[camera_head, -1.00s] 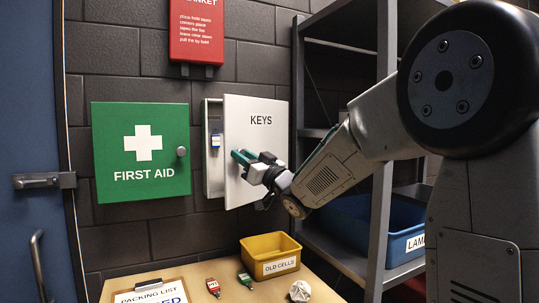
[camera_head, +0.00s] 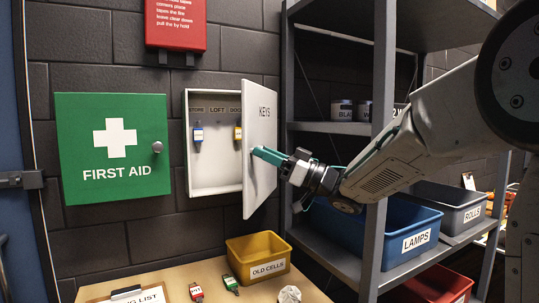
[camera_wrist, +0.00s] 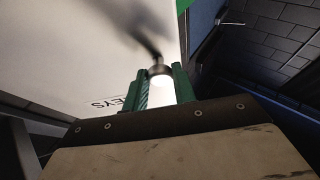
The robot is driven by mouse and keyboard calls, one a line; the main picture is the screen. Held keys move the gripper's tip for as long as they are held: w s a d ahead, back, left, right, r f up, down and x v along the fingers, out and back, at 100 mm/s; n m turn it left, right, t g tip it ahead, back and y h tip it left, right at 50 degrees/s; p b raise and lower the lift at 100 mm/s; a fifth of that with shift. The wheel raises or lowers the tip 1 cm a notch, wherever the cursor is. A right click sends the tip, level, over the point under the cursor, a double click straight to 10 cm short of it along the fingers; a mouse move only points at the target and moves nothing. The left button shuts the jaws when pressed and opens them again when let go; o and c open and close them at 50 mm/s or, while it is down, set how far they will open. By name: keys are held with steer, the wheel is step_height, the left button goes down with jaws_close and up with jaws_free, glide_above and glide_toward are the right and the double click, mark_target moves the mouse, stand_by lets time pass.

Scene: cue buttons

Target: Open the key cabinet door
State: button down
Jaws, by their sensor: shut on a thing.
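The key cabinet (camera_head: 213,183) is a white wall box, and its open inside shows labels and hanging keys with a blue tag (camera_head: 197,134) and a yellow tag (camera_head: 238,133). Its white door (camera_head: 262,115), marked KEYS, stands swung well out to the right, free edge toward me. My gripper (camera_head: 258,152) is at the outer face of the door. In the wrist view my gripper's green fingers (camera_wrist: 160,76) are shut on the round metal knob (camera_wrist: 159,69). The fingers mostly hide the knob in the head view.
A green first aid cabinet (camera_head: 113,180) hangs to the left, shut. A grey shelf rack (camera_head: 375,150) with a blue LAMPS bin (camera_head: 390,235) stands right of the door. A yellow OLD CELLS bin (camera_head: 258,254) sits on the wooden table (camera_head: 170,277) below.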

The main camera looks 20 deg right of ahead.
mark_target(250, 129)
steer(key=c, duration=1.1)
jaws_free()
steer(key=shift+c, duration=0.2)
steer(key=shift+r, duration=0.1)
step_height(250, 129, up, 4)
steer(key=shift+f, duration=0.15)
steer(key=s+d+r, duration=0.1)
steer(key=s, duration=1.5)
steer(key=shift+d, duration=0.25)
